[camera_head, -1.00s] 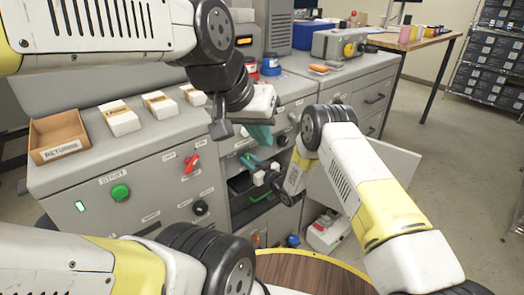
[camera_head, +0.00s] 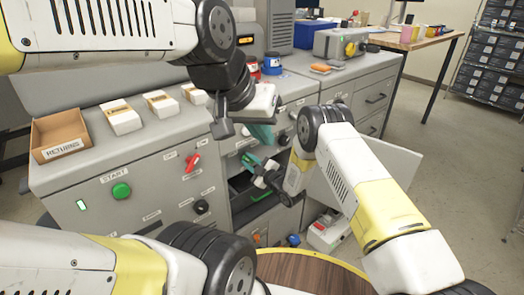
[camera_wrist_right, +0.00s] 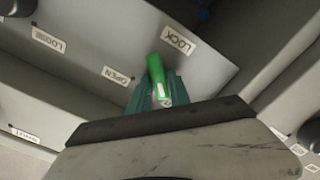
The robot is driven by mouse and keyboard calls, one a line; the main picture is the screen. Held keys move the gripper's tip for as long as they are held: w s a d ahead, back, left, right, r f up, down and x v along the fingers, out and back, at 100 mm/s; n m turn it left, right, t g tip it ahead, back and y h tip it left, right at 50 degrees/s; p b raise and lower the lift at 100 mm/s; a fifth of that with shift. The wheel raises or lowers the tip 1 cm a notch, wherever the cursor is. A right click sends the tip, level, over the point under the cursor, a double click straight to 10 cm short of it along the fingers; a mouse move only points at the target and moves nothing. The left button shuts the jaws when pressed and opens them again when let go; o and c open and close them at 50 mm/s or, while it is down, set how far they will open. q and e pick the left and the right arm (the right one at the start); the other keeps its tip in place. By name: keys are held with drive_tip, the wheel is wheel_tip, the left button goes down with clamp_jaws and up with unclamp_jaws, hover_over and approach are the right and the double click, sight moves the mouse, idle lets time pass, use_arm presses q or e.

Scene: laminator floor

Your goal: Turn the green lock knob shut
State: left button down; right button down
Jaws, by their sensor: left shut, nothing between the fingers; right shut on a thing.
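The green lock knob (camera_wrist_right: 155,68) shows in the right wrist view on a grey panel. Its bar points up between the OPEN label (camera_wrist_right: 117,76) and the LOCK label (camera_wrist_right: 178,40). My right gripper (camera_wrist_right: 154,92) is shut on the knob, with teal fingers on both sides of it. In the head view the right gripper (camera_head: 252,160) reaches the cabinet front above an open bay; the knob is hard to make out there. My left gripper (camera_head: 261,134) is shut and empty, pointing down in front of the cabinet, above the right one.
The grey cabinet (camera_head: 110,222) carries a red switch (camera_head: 192,162), a green START button (camera_head: 121,191) and black knobs. A RETURNS box (camera_head: 60,135) and white packs (camera_head: 122,118) lie on top. An open door panel (camera_head: 400,165) stands behind my right arm.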

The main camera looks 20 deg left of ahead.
drive_tip(key=shift+d+f, duration=0.1)
drive_tip(key=shift+f, duration=0.05)
idle(0.3)
drive_tip(key=c, duration=1.2)
unclamp_jaws()
drive_tip(key=v, duration=0.7)
drive_tip(key=shift+s+d, duration=0.2)
drive_tip(key=shift+d, duration=0.1)
